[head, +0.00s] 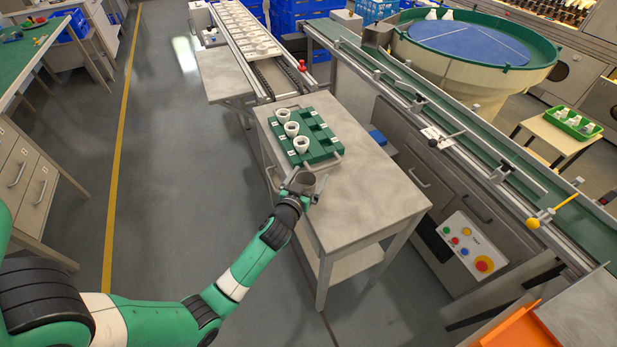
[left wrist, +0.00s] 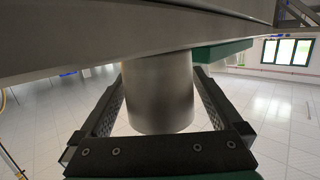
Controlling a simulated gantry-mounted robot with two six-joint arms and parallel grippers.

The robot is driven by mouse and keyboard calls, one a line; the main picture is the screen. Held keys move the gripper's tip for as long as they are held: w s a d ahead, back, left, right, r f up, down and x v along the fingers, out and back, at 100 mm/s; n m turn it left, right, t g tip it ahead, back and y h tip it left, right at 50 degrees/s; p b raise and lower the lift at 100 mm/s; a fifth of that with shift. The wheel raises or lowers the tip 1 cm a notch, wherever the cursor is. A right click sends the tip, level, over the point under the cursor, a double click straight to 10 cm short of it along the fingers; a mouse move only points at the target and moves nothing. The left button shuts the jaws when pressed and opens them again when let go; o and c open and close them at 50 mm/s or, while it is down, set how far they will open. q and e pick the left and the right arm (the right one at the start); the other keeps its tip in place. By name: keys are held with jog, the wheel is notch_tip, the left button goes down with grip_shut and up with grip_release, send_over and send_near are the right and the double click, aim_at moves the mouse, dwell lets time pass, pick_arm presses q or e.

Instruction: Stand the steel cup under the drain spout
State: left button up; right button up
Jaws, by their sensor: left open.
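The steel cup (head: 303,179) stands at the left edge of the small metal table, just in front of the green rack. In the left wrist view the cup (left wrist: 158,92) is a plain grey cylinder between the two fingers, and the picture looks upside down. My left gripper (head: 301,188) is open around the cup, with one finger on each side. A gap shows beside the cup in the left wrist view, so the fingers (left wrist: 158,105) do not look closed on it. I cannot make out a drain spout. My right gripper is not in view.
The green rack (head: 324,146) holds several white cups on the metal table (head: 372,190). The table's front half is clear. A conveyor rail (head: 440,120) with a yellow-handled lever (head: 553,212) runs along the right. A round bowl feeder (head: 470,70) stands behind it.

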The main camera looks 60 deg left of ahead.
pick_arm(q)
jog(key=shift+r, duration=0.2)
jog(key=shift+s+d+p, duration=0.2)
jog(key=shift+p, duration=0.15)
jog(key=p+v, duration=0.1)
jog(key=v, duration=1)
jog(key=shift+s, duration=0.15)
jog(key=shift+d+r, duration=0.1)
jog(key=shift+d, duration=0.05)
